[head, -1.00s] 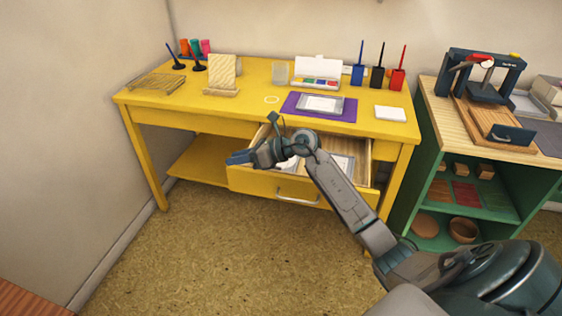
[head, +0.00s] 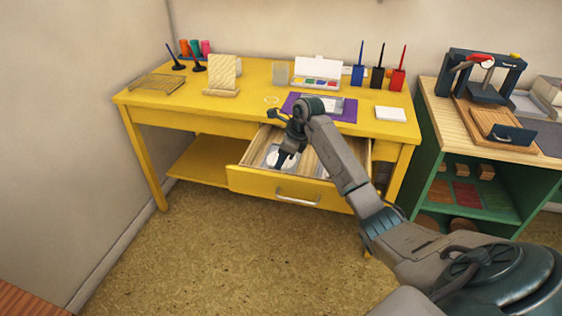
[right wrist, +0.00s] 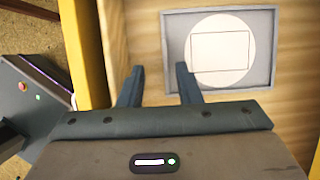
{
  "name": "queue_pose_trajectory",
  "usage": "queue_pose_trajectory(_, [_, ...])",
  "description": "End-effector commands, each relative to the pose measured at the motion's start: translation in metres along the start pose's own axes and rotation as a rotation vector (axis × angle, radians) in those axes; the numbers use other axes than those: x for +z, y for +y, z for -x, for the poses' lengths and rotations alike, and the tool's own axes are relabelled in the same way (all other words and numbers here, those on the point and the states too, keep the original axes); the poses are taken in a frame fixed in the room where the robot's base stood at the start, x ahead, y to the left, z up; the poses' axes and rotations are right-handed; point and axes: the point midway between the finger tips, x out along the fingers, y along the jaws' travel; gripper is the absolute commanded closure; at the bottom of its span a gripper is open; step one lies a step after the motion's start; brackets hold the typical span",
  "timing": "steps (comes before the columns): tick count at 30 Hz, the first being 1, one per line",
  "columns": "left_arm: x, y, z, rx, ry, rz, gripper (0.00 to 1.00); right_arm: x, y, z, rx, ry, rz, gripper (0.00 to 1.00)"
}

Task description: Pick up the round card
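The white round card (right wrist: 220,79) lies in a shallow grey tray (right wrist: 174,60) in the right wrist view. A thin-outlined rectangle shows on its face; I cannot tell whether this is printed or a separate piece. In the head view the card (head: 272,156) is in the left part of the open yellow drawer (head: 250,180), partly hidden by my gripper. My right gripper (head: 281,165) points down over the drawer. My left gripper is out of view.
The yellow desk (head: 250,72) stands above the drawer, with a purple mat (head: 346,113), a paint box (head: 317,72) and several brush holders on top. The drawer front has a metal handle (head: 297,200). A green shelf unit (head: 425,190) stands to the right.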

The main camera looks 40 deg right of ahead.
Motion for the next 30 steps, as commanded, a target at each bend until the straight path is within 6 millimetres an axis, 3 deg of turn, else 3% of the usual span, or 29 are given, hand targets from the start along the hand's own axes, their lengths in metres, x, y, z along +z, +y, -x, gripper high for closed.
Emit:
queue_pose_trajectory(9, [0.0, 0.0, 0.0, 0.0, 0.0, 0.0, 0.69, -0.001, -0.006, -0.043, 0.002, -0.002, 0.0, 0.69])
queue_pose_trajectory(19, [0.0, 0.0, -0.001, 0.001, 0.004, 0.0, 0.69, -0.001, -0.007, -0.052, 0.0, -0.001, 0.0, 0.69])
queue_pose_trajectory(24, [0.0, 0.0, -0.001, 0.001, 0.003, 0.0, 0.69, -0.001, -0.007, -0.051, 0.0, -0.001, 0.0, 1.0])
queue_pose_trajectory(30, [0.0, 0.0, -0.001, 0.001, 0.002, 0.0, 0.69, -0.001, -0.007, -0.051, -0.001, -0.001, 0.0, 1.0])
